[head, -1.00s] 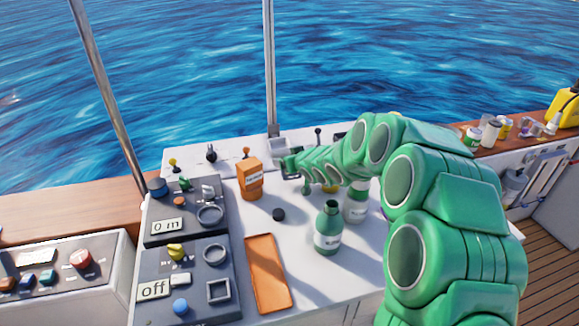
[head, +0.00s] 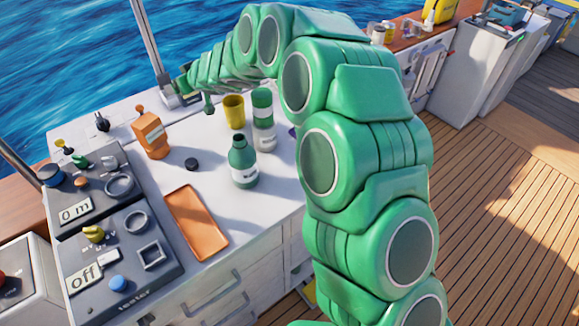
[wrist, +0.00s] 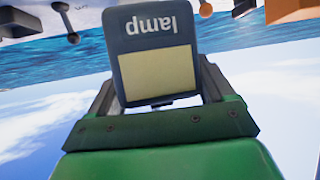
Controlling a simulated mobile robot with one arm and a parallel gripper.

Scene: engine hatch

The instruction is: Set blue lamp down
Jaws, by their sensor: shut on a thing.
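The lamp (wrist: 157,72) is a dark blue-grey block with a pale yellow panel and the word "lamp" upside down in the wrist view. My gripper (wrist: 157,92) is shut on it, with one finger on each side. In the head view my gripper (head: 183,84) is over the back edge of the white counter (head: 222,135), by the foot of the metal pole. The lamp cannot be made out clearly there. In the wrist view sea and sky lie behind it, and I see no surface touching it.
On the counter stand an orange container (head: 151,135), a black puck (head: 191,164), a yellow cup (head: 234,112), a green bottle (head: 243,163) and a green-and-white bottle (head: 263,118). An orange tray (head: 196,222) lies in front. Tester panels (head: 125,255) fill the left. Bare counter lies around the puck.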

